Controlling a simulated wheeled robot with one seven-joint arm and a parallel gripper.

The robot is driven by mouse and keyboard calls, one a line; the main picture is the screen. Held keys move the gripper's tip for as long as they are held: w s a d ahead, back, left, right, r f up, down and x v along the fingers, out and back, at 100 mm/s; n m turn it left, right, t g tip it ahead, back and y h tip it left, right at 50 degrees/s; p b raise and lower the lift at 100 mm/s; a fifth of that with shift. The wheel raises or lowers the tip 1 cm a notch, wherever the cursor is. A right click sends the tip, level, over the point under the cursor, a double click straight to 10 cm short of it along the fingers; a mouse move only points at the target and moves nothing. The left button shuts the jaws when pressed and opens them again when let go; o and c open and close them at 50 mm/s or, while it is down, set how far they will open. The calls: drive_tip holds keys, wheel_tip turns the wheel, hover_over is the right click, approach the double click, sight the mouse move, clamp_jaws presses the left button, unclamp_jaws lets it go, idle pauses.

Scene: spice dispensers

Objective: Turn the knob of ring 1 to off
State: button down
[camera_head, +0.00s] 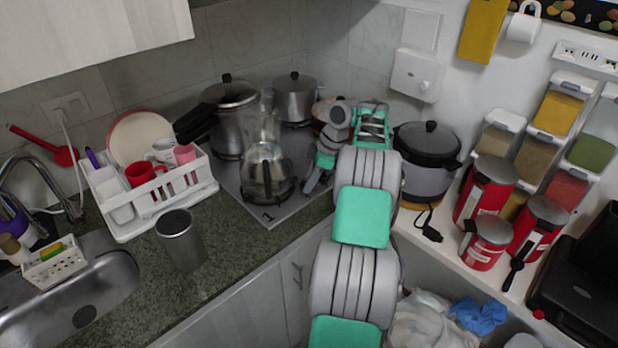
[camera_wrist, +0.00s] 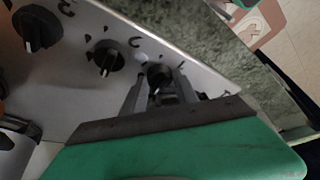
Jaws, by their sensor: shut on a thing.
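The hob (camera_head: 290,207) is a grey metal plate with a printed "1" near its front left corner. A glass kettle (camera_head: 265,165) stands behind that number. My gripper (camera_head: 314,184) reaches down to the hob's right side, and my arm hides part of this area. In the wrist view, my gripper (camera_wrist: 157,88) has its two fingers on either side of a small black knob (camera_wrist: 160,73), shut on it. This is the knob closest to the panel's edge. Two more black knobs, a middle one (camera_wrist: 107,59) and a far left one (camera_wrist: 38,27), sit beside it. The held knob's pointer and number are not readable.
Metal pots (camera_head: 232,105) stand at the back of the hob. A black and grey cooker (camera_head: 426,160) is right of my arm. A steel cup (camera_head: 180,240) stands on the green speckled counter (camera_head: 225,255). A white dish rack (camera_head: 125,225) is at the left.

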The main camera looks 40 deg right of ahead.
drive_tip(key=c, duration=0.9)
unclamp_jaws()
drive_tip(key=shift+c, duration=0.2)
drive_tip(key=p+v, duration=0.4)
drive_tip(key=v, duration=0.3)
drive_tip(key=shift+r+p, duration=0.3)
drive_tip(key=shift+p, duration=0.05)
drive_tip(key=shift+s+d, duration=0.1)
drive_tip(key=shift+d, duration=0.05)
